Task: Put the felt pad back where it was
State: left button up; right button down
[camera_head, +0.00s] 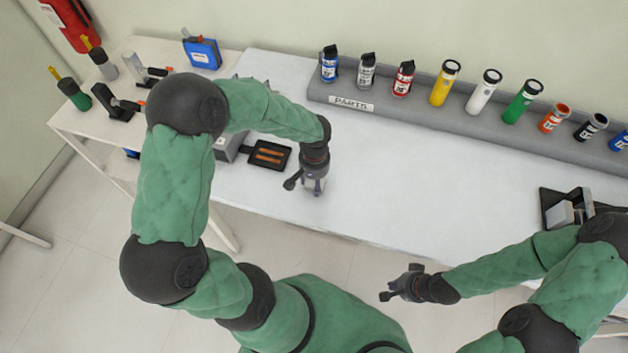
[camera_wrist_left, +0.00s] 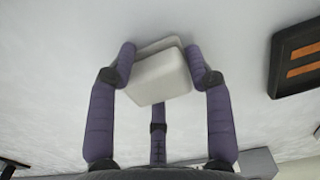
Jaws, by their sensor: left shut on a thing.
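My left gripper (camera_head: 314,187) is over the white table, to the right of a small black tray with orange strips. In the left wrist view its fingers (camera_wrist_left: 165,78) are closed on the sides of a pale, off-white block, which looks like the felt pad (camera_wrist_left: 163,80). A second pale edge shows just behind the block; I cannot tell whether it is part of it. The pad is close to the tabletop; I cannot tell if it touches. My right gripper (camera_head: 396,290) hangs in front of the table, away from everything; its finger opening is unclear.
The black tray (camera_head: 285,163) with orange strips also shows in the left wrist view (camera_wrist_left: 281,84). A grey parts rack (camera_head: 440,113) with several cans and bottles runs along the back. A black holder (camera_head: 546,203) with pale blocks is at right. The table's middle (camera_head: 420,190) is clear.

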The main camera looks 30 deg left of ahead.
pick_arm(q)
jog(key=shift+f, duration=0.2)
jog(key=o, duration=1.2)
jog(key=shift+r, duration=0.1)
jog(key=shift+r, duration=0.1)
jog(key=shift+r, duration=0.3)
notch_tip(320, 180, up, 12)
jog(key=p, duration=0.3)
jog(key=shift+f, duration=0.25)
jog(key=shift+w, duration=0.1)
